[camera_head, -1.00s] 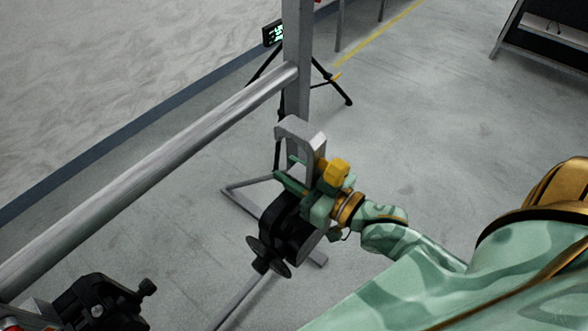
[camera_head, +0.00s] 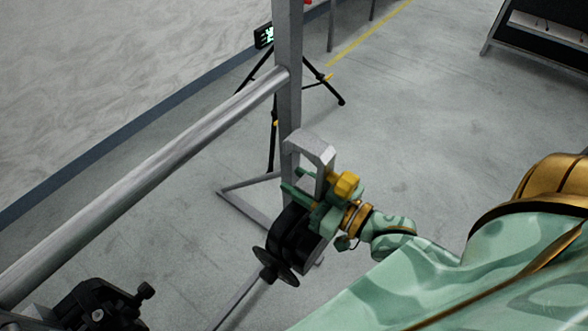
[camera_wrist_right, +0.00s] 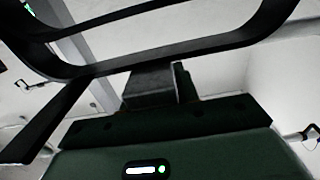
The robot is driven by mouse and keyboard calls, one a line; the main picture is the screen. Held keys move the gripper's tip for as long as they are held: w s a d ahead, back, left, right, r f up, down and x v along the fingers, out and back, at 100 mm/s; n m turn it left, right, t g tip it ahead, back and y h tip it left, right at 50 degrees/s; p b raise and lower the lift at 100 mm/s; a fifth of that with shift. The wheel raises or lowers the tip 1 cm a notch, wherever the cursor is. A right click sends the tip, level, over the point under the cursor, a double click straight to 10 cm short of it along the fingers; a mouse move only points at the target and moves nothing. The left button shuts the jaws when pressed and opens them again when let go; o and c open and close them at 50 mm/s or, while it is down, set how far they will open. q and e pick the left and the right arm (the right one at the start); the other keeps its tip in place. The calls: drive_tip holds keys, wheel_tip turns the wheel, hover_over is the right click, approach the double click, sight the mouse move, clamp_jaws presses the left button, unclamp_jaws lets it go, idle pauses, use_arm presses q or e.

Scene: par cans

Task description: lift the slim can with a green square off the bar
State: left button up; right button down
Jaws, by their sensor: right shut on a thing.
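A black can (camera_head: 292,238) with a grey hook clamp (camera_head: 312,146) on top is held by my right gripper (camera_head: 318,198). The gripper is shut on the grey clamp's shank, above the can's body. The hook is clear of the grey bar (camera_head: 150,180), to the right of it and in front of the upright post; nothing passes through the hook. No green square shows on the can from here. In the right wrist view, the grey shank (camera_wrist_right: 150,84) stands at the jaws and a black yoke (camera_wrist_right: 180,52) crosses the picture. My left gripper is not in view.
Another black can (camera_head: 95,305) is at the lower left by the bar. The post (camera_head: 288,95) stands at the bar's far end on a floor frame. A tripod with a lit display (camera_head: 264,37) is behind it. The floor to the right is open.

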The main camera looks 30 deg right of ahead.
drive_tip(key=p+v, duration=0.3)
drive_tip(key=v, duration=0.7)
drive_tip(key=shift+r, duration=0.2)
idle(0.5)
drive_tip(key=shift+w, duration=0.1)
